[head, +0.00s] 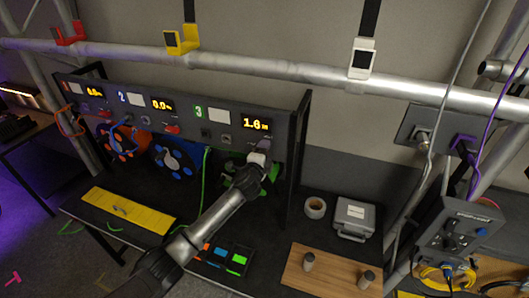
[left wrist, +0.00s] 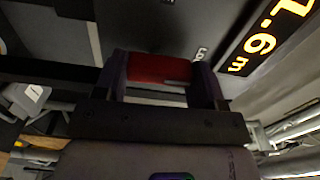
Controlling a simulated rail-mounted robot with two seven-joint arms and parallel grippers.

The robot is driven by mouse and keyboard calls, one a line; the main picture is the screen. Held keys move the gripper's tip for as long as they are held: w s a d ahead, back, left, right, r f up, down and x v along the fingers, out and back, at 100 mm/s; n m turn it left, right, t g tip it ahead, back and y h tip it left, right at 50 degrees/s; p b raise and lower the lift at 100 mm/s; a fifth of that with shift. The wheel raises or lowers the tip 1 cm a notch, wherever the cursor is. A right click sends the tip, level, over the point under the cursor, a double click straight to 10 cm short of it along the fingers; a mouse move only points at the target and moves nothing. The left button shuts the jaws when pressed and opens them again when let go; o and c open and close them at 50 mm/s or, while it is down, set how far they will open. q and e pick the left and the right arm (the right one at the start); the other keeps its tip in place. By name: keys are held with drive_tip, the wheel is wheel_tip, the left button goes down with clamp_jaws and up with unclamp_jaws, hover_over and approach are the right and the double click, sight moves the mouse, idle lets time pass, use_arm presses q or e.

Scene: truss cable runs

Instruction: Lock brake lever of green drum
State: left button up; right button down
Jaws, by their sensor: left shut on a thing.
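The green drum (head: 228,166) sits under the panel's section 3, mostly hidden behind my left arm. My left gripper (head: 261,152) is at the panel face above it, just below the orange display reading about 1.6 m. In the left wrist view, a red brake lever handle (left wrist: 160,68) lies between the fingers of my left gripper (left wrist: 162,85), which is shut on it. In the head view the gripper hides this lever, and its exact angle cannot be told. My right gripper is not in view.
The panel (head: 225,122) also carries sections 1 and 2, with a red lever (head: 172,129) at section 2. An orange drum (head: 118,140) and a blue drum (head: 176,157) hang beneath. A tape roll (head: 315,208) and grey case (head: 353,219) stand to the right.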

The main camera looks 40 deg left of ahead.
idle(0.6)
use_arm(q)
drive_tip(key=o, duration=0.9)
drive_tip(key=b+v, duration=0.2)
drive_tip(key=v, duration=1.1)
drive_tip(key=shift+s+d, duration=0.15)
drive_tip(key=shift+s, duration=0.2)
